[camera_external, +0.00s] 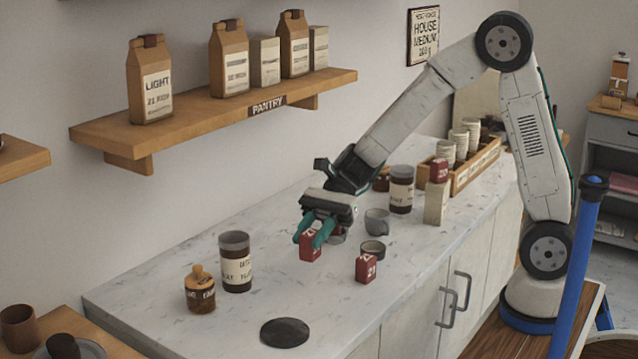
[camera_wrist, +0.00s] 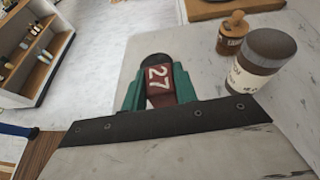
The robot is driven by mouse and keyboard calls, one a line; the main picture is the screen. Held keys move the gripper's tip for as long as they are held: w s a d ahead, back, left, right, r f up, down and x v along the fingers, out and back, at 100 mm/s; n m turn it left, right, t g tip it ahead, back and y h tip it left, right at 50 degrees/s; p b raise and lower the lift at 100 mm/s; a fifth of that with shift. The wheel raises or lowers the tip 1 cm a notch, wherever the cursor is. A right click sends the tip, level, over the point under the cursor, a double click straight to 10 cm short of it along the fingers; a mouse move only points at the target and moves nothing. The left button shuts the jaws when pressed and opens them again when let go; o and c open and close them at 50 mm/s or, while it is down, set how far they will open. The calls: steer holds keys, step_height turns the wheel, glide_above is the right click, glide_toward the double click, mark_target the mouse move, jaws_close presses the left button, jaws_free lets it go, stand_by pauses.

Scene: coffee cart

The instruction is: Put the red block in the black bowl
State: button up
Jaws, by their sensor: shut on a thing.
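My gripper (camera_external: 314,238) is shut on a red block (camera_external: 311,246) with white marks and holds it above the counter. In the wrist view the same block (camera_wrist: 158,84) shows a "27" between the green fingers. A flat, round black dish (camera_external: 285,332), which looks like the black bowl, lies on the counter's front left, apart from the block. In the wrist view a dark round shape (camera_wrist: 155,61), likely that dish, is partly hidden behind the block. A second red block (camera_external: 366,268) stands on the counter to the right.
Another red block (camera_external: 439,170) tops a pale carton. The pantry shelf (camera_external: 220,108) is above.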

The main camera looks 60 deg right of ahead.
steer(key=shift+r, duration=0.35)
steer(key=shift+w+d+r, duration=0.1)
steer(key=shift+d, duration=0.1)
steer(key=s+d+r+m+t+h, duration=0.15)
steer(key=d+m+t, duration=0.5)
steer(key=d, duration=1.55)
steer(key=shift+n+y, duration=0.25)
steer(key=shift+n, duration=0.3)
steer(key=shift+s+a+f, duration=0.1)
steer(key=shift+s+f, duration=0.05)
steer(key=shift+f, duration=1.3)
steer(key=shift+s+a+f, duration=0.1)
steer(key=shift+s+f, duration=0.1)
steer(key=shift+f, duration=1.2)
steer(key=shift+s+f, duration=0.15)
steer(key=shift+f, duration=1.3)
steer(key=shift+f, duration=0.15)
